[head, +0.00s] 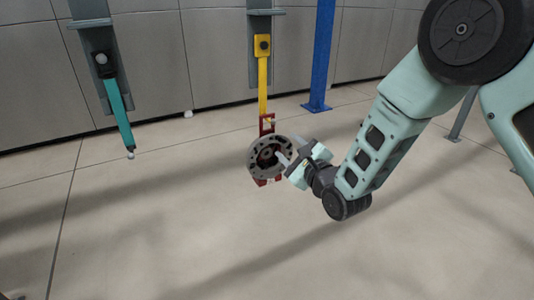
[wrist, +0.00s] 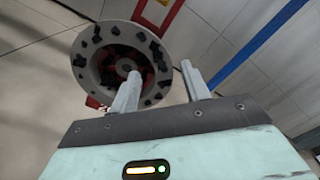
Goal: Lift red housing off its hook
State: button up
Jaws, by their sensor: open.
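The housing (head: 265,160) is a round grey ring with dark slots around its face and red parts at its centre and lower edge. It hangs from a red frame (head: 267,124) below a yellow hanger (head: 263,80). In the wrist view the housing (wrist: 84,70) shows face-on, left of and beyond the fingers. My gripper (head: 282,157) is open, just right of the housing. In the wrist view its two grey fingers (wrist: 160,92) are apart; the left one overlaps the housing's rim in the picture. I cannot tell whether they touch.
A teal hanger (head: 119,110) with nothing on it hangs to the left. A blue post (head: 320,55) stands behind on the right, before a grey panelled wall (head: 215,50). The floor (head: 190,240) below and in front is clear.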

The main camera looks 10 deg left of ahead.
jog(key=shift+x, duration=0.85)
jog(key=shift+c, duration=0.4)
grip_shut()
jog(key=shift+w+r, duration=0.1)
jog(key=shift+r, duration=0.05)
jog(key=r+b+v, duration=0.3)
jog(key=v, duration=1.2)
jog(key=shift+r, duration=0.35)
